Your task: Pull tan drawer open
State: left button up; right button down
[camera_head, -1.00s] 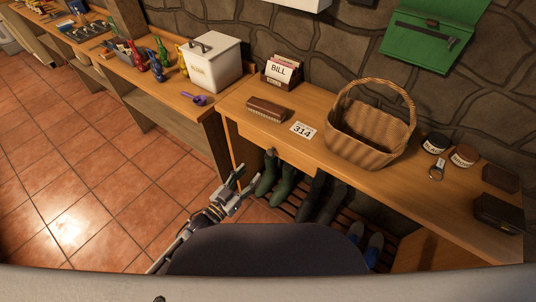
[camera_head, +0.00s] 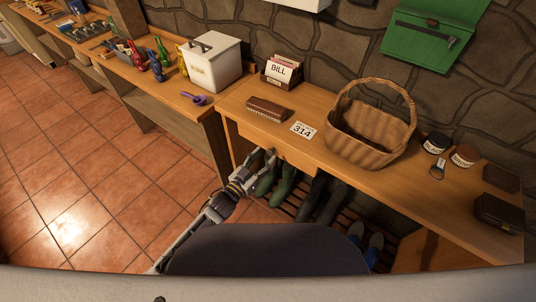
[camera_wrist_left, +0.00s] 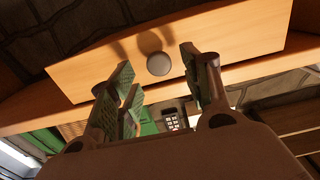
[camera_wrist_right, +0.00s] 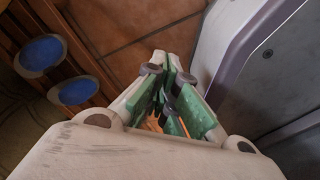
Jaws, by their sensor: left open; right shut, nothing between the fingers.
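The tan drawer (camera_wrist_left: 230,42) has a wooden front with a round grey knob (camera_wrist_left: 158,64) in the left wrist view. In the head view the drawer front (camera_head: 288,153) sits under the bench top. My left gripper (camera_head: 262,157) is close in front of it. In the left wrist view my left gripper (camera_wrist_left: 160,78) is open, with the knob between and just beyond its fingertips; I see no clear contact. My right gripper (camera_wrist_right: 167,62) is shut and empty, low above the floor in the right wrist view.
The bench top (camera_head: 245,105) holds a brush (camera_head: 269,108), a 314 card (camera_head: 303,131), a wicker basket (camera_head: 365,145) and jars. Green boots (camera_head: 284,184) and other footwear stand on a slatted rack beneath. The tiled floor (camera_head: 85,170) at left is clear.

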aim_at(269, 153)
pick_arm(q)
jog(key=shift+x, duration=0.8)
jog(key=shift+w+d, duration=0.5)
jog(key=shift+w, duration=0.05)
jog(key=c, duration=0.9)
grip_shut()
pick_arm(e)
jog(key=shift+w+d, duration=0.2)
jog(key=shift+w, duration=0.05)
